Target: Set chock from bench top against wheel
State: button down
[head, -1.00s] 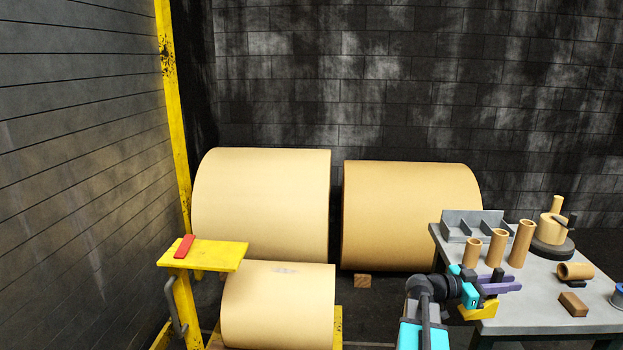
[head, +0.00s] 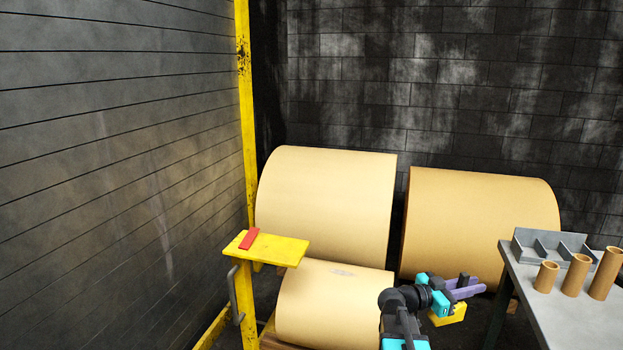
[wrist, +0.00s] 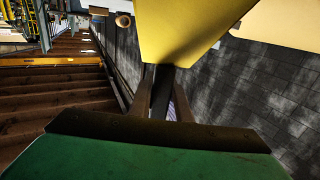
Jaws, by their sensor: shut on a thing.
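My gripper (head: 462,290) is shut on the yellow chock (head: 447,314) and holds it in the air to the left of the bench (head: 570,307). In the wrist view the chock (wrist: 188,28) fills the top middle, just beyond my gripper fingers (wrist: 165,90). I cannot make out a wheel in either view. The floor under the chock is mostly hidden by my arm and the rolls.
A yellow post platform (head: 275,248) carries a red block (head: 250,238). Brown tubes (head: 575,274) and a grey divided tray (head: 550,244) stand on the bench.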

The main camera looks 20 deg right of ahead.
jog(key=w+a+f+n+t+y, duration=0.1)
jog(key=w+a+n+t, duration=0.3)
jog(key=a, duration=0.8)
jog(key=w+a+f+n+t+y, duration=0.1)
jog(key=w+a+f+t, duration=0.3)
jog(key=a, duration=0.8)
jog(key=w+a+r+n+t, duration=0.15)
jog(key=w+a, duration=0.45)
jog(key=a, duration=0.6)
jog(key=s+a+f+n+t+y, duration=0.1)
jog(key=s+a+n+t, duration=0.1)
jog(key=a, duration=0.8)
jog(key=shift+a+f+t+y, duration=0.2)
jog(key=shift+a+t+y, duration=0.15)
jog(key=shift+a+y, duration=0.05)
